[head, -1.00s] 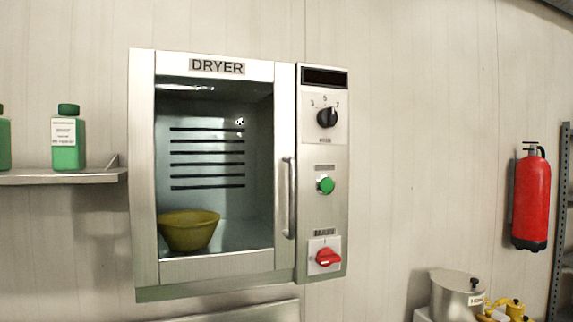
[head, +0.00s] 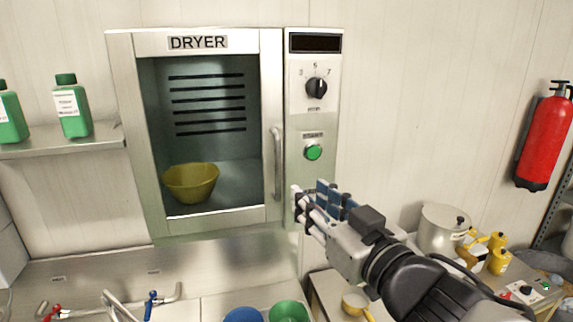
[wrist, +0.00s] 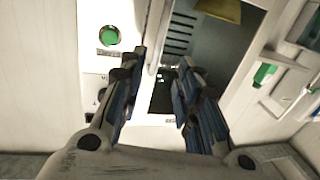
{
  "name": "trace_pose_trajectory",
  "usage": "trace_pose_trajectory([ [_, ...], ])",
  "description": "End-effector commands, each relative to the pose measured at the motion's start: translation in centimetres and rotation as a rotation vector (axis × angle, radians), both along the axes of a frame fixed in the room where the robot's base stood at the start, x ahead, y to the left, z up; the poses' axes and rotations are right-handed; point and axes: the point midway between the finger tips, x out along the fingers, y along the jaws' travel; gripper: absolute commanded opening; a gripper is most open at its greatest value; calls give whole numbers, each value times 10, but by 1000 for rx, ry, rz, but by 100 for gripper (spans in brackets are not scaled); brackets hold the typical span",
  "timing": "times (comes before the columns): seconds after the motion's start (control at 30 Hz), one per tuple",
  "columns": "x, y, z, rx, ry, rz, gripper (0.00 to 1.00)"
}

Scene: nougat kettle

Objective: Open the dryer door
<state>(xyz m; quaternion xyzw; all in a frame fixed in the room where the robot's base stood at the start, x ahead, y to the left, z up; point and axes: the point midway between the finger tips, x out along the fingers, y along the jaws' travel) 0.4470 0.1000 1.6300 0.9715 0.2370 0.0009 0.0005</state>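The dryer (head: 122,130) hangs on the wall with its glass door (head: 240,222) shut. The door's vertical bar handle (head: 277,165) is on its right side; a metal bar that looks like it crosses the wrist view (wrist: 157,38). A yellow bowl (head: 191,182) sits inside behind the glass.
The control panel has a black dial (head: 317,87) and a green button (head: 313,152). A shelf (head: 75,145) with green bottles is at left. A sink counter lies below, with blue and green bowls. A metal pot (head: 440,228) and yellow containers stand at right.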

Motion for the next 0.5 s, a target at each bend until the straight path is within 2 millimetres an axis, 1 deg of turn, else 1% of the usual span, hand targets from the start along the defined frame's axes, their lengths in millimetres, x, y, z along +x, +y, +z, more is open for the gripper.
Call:
trace_pose_trajectory([
  [0.03,10,7,-2,0,4,5,31],
  [0.1,24,14,-2,1,3,5,31],
  [0.5,100,52,-1,-2,4,0,31],
])
